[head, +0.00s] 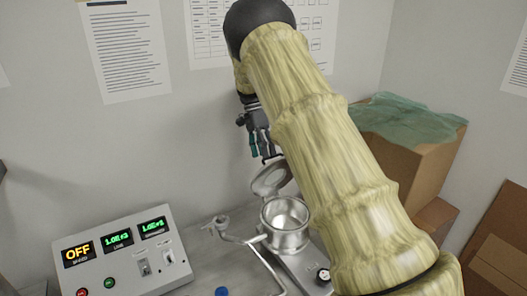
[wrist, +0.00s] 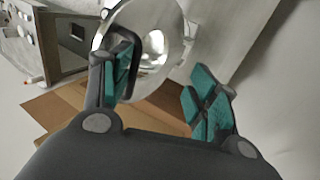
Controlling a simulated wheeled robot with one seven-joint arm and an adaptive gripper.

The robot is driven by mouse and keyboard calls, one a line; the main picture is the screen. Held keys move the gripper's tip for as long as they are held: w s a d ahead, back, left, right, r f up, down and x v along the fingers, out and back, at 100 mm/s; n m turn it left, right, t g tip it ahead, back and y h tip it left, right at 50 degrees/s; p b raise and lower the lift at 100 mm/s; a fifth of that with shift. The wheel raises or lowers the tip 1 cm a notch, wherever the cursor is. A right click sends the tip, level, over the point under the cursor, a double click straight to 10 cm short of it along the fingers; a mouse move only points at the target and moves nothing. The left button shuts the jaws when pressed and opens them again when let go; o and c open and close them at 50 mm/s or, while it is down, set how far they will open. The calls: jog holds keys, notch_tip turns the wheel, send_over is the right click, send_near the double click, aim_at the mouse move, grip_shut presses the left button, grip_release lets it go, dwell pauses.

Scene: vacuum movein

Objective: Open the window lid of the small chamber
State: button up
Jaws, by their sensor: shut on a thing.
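The small chamber (head: 287,238) is a round metal pot with its mouth uncovered, below my arm in the head view. Its round window lid (head: 269,181) stands tilted up at the back left of the rim. The lid also shows in the wrist view as a clear disc with a metal edge (wrist: 150,42). My gripper (head: 264,153) is at the top of the lid, with teal finger pads on both sides. The exact contact is hard to see.
A control box (head: 125,252) with green displays and an orange OFF display stands at the left. A thin metal pipe (head: 238,238) runs beside the chamber. Cardboard boxes (head: 410,165), one under green sheeting, stand at the right. The wall is close behind my gripper.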

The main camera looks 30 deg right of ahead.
jog(key=shift+a+f, duration=0.1)
jog(key=shift+f, duration=0.15)
jog(key=shift+c, duration=0.3)
jog(key=shift+w+r, duration=0.1)
jog(key=shift+r, duration=0.1)
jog(key=shift+c, duration=0.6)
jog(key=v, duration=0.7)
jog(key=shift+r, duration=0.25)
jog(key=shift+c, duration=0.2)
jog(key=shift+r, duration=0.1)
